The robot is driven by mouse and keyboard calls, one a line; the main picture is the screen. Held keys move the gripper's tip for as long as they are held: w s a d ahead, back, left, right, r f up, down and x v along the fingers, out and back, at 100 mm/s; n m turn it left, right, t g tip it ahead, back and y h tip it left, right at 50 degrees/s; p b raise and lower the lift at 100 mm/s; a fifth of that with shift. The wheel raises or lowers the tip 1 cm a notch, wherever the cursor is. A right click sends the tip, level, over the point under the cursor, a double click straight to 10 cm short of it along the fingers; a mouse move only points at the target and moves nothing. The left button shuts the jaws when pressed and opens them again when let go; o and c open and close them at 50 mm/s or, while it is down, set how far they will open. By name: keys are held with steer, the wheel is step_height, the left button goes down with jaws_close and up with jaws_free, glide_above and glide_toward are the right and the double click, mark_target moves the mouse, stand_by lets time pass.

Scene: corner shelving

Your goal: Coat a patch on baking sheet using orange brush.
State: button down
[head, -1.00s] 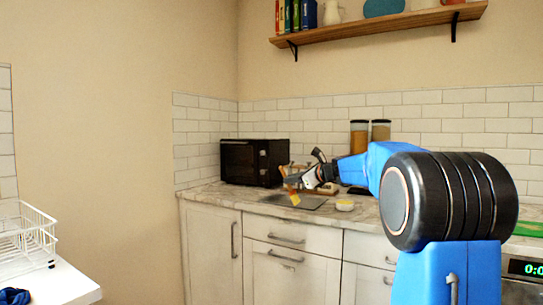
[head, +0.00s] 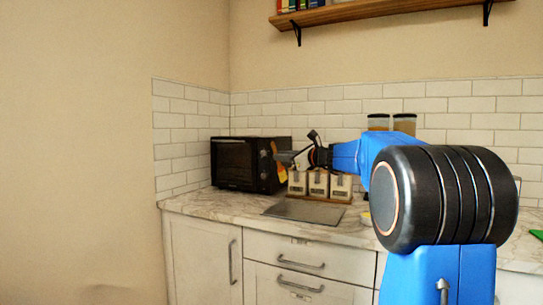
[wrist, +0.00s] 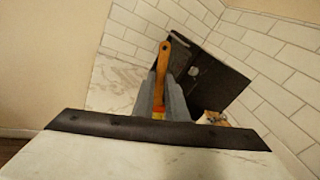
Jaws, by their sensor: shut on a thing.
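My gripper (head: 287,157) is shut on the orange brush (head: 281,171), raised above the counter in front of the black oven. In the wrist view, the brush's orange handle (wrist: 166,68) stands out between the grey fingers (wrist: 158,97); its bristle end is hidden there. The baking sheet (head: 305,211) lies flat and grey on the marble counter, below and a little right of the brush, apart from it. No coated patch can be made out on the sheet at this size.
A black oven (head: 240,163) stands at the back left, close to the gripper. Several labelled boxes (head: 318,184) stand behind the sheet. A small yellowish bowl (head: 366,218) is partly hidden by my arm. A wooden shelf (head: 390,12) hangs above. The counter's front left is clear.

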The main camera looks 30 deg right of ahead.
steer(key=shift+w+f, duration=0.2)
steer(key=shift+f, duration=0.6)
steer(key=shift+w+f, duration=0.2)
steer(key=shift+f, duration=0.65)
steer(key=shift+w+f, duration=0.2)
steer(key=shift+f, duration=0.6)
steer(key=shift+w, duration=0.1)
